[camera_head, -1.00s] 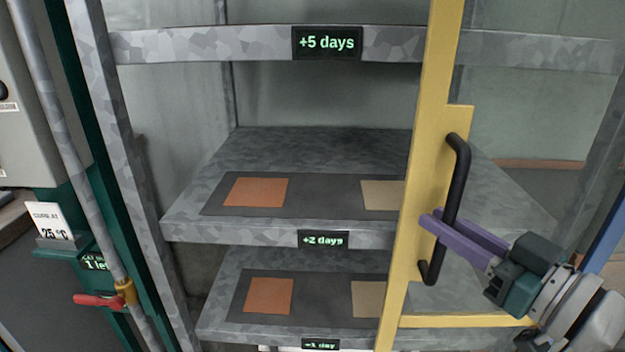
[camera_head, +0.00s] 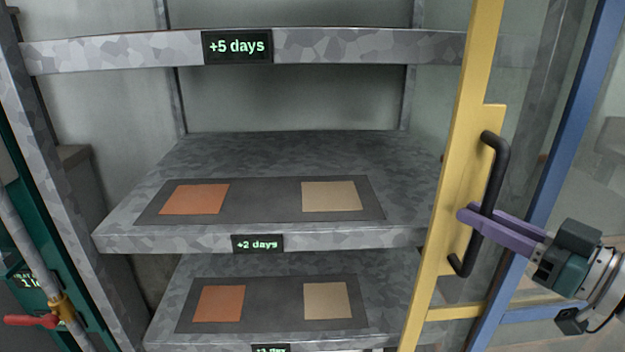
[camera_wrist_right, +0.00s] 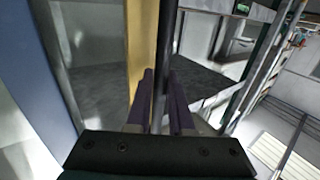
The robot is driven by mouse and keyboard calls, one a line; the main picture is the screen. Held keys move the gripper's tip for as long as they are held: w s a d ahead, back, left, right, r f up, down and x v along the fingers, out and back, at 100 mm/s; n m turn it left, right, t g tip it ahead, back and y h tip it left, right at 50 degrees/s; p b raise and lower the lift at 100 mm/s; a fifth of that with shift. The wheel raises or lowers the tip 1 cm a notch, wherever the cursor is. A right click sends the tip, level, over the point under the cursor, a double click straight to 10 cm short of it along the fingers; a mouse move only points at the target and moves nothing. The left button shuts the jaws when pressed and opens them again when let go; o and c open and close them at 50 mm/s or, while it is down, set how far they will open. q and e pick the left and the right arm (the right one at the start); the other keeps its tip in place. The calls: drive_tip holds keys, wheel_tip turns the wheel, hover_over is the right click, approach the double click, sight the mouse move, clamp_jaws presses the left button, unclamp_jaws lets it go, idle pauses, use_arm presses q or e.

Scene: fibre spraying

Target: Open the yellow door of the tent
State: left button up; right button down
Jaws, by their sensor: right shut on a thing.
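The yellow door (camera_head: 456,180) is a yellow frame with a clear pane, standing partly open at the right of the shelves in the head view. Its black bar handle (camera_head: 496,165) is upright on the frame. My right gripper (camera_head: 474,217) has its purple fingers shut around the lower middle of the handle. In the right wrist view the fingers (camera_wrist_right: 160,105) lie on both sides of the dark handle bar (camera_wrist_right: 166,45), beside the yellow frame (camera_wrist_right: 142,40). My left gripper is not in view.
Grey shelves (camera_head: 340,237) labelled "+5 days" and "+2 days" stand behind the door opening, with orange and tan squares (camera_head: 330,196) on dark mats. A blue post (camera_head: 575,115) stands right of the door. A red-handled valve (camera_head: 32,320) is at the lower left.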

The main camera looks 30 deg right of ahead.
drive_tip(key=c, duration=1.1)
unclamp_jaws()
drive_tip(key=s, duration=1)
drive_tip(key=shift+d, duration=0.2)
drive_tip(key=shift+w, duration=0.1)
